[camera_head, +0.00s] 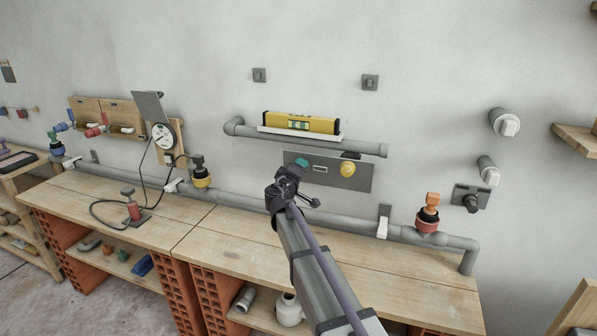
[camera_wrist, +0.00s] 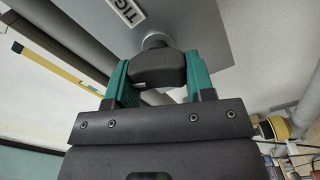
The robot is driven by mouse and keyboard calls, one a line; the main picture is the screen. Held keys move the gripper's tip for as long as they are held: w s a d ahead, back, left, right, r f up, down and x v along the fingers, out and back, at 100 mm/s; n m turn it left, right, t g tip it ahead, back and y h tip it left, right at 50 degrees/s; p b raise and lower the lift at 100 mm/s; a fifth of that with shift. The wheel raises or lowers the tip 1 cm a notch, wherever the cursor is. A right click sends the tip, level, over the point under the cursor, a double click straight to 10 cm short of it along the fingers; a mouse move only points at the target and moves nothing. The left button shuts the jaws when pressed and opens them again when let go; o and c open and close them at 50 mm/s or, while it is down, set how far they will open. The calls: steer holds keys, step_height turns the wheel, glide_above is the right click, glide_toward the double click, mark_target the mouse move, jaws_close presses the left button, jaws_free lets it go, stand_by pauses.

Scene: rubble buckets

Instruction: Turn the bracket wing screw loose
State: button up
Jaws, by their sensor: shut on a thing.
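The bracket wing screw (camera_wrist: 158,66) is a dark grey, wide-headed piece on a round light collar, standing out from a grey plate (camera_wrist: 215,30) in the wrist view. My gripper (camera_wrist: 157,74) has its two teal fingers on either side of the screw's head and is shut on it. In the head view my gripper (camera_head: 298,166) is at the left end of the grey wall plate (camera_head: 322,182). The screw is hidden there behind my gripper. A white label with partly cut-off letters is on the plate.
A yellow spirit level (camera_head: 300,122) rests on a white ledge above the plate, near a grey pipe (camera_head: 350,146). A yellow knob (camera_head: 348,169) sits on the plate's right part. The wooden bench (camera_head: 230,246) below is mostly clear.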

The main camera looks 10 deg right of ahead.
steer(key=n, duration=0.6)
steer(key=shift+f+n, duration=0.25)
steer(key=shift+n, duration=0.05)
stand_by(0.4)
steer(key=o, duration=0.9)
steer(key=v, duration=1)
steer(key=shift+s+a, duration=0.25)
steer(key=shift+s, duration=0.1)
